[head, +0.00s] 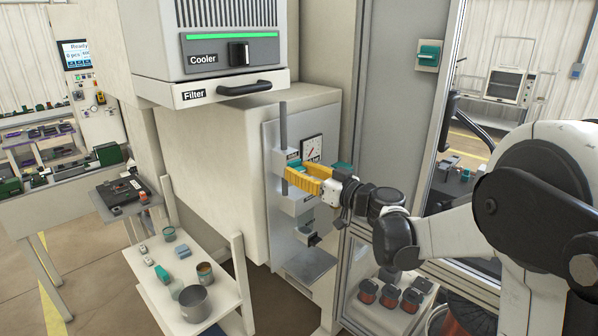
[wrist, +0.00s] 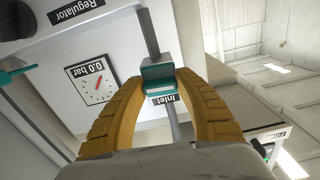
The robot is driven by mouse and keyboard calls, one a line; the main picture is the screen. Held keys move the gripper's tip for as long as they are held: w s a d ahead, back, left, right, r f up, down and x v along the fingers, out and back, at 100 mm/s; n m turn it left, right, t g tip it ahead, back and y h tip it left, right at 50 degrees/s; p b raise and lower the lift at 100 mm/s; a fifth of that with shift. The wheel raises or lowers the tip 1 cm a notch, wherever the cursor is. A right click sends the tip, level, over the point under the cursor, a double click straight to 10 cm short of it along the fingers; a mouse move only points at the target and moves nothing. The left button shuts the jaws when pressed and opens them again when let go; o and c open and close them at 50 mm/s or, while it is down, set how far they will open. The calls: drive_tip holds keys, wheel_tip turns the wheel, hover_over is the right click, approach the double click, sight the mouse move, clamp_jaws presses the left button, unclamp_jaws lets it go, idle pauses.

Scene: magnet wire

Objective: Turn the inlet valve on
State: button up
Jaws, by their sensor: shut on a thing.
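The inlet valve has a teal handle (wrist: 157,74) on a grey vertical pipe, above a black "Inlet" label (wrist: 164,99) in the wrist view. My gripper (wrist: 160,84) has its yellow fingers on either side of the teal handle, shut on it. In the head view my gripper (head: 291,172) reaches in from the right to the pipe on the grey panel, and its fingers partly hide the valve. A square gauge (wrist: 91,82) beside the valve reads 0.0 bar; it also shows in the head view (head: 312,148).
A black "Regulator" label (wrist: 76,10) is near the gauge. The Cooler unit (head: 235,55) with its Filter drawer (head: 222,90) overhangs the panel. A glass-sided frame stands right of the panel. A white cart (head: 150,275) with cans stands at lower left.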

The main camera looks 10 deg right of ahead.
drive_tip(key=m, duration=0.8)
drive_tip(key=shift+m, duration=0.3)
drive_tip(key=m, duration=0.4)
drive_tip(key=shift+m, duration=2.2)
drive_tip(key=o, duration=1.2)
drive_tip(key=shift+a, duration=0.1)
